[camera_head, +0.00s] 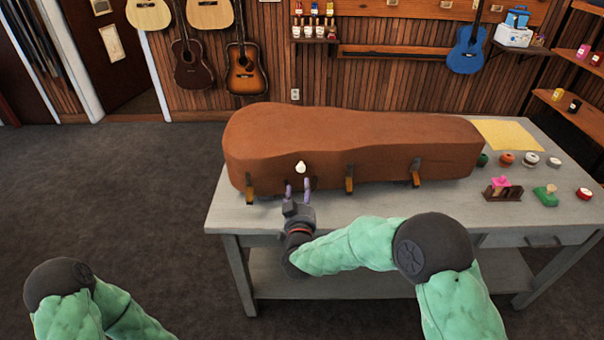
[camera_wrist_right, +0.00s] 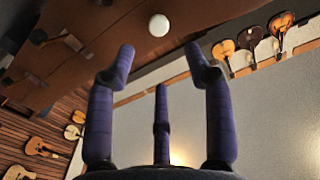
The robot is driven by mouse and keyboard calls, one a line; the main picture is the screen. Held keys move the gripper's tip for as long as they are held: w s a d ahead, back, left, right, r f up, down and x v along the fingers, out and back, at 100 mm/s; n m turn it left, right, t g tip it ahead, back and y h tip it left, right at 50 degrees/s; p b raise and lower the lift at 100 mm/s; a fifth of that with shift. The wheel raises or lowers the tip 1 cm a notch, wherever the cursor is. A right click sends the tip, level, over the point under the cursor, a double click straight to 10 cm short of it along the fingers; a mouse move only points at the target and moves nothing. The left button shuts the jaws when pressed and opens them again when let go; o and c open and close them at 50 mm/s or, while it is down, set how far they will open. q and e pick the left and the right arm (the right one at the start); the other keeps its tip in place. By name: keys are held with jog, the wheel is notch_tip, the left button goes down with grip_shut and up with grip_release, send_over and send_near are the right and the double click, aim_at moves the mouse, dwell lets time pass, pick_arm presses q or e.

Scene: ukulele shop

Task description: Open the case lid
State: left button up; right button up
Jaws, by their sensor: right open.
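The brown ukulele case (camera_head: 350,135) lies on the grey table with its lid down. A small white knob (camera_head: 300,167) sits on its front side; it also shows in the right wrist view (camera_wrist_right: 158,25). Brass-coloured latches (camera_head: 249,188) line the front; I cannot tell whether they are fastened. My right gripper (camera_head: 298,187) is at the case front, just below the knob, its purple fingers pointing towards it. In the right wrist view the fingers (camera_wrist_right: 158,70) are spread with nothing between them. My left gripper is out of view; only part of that arm shows at lower left.
The grey table (camera_head: 225,212) has small jars (camera_head: 507,158), a pink item in a wooden holder (camera_head: 500,186) and a green item (camera_head: 546,195) right of the case. A yellow cloth (camera_head: 508,134) lies behind them. Guitars (camera_head: 245,68) hang on the back wall. Floor at left is clear.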

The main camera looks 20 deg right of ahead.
aim_at(301, 168)
jog(key=b+x, duration=0.2)
jog(key=x, duration=0.7)
jog(key=shift+w+f, duration=0.1)
jog(key=shift+w, duration=0.05)
grip_shut()
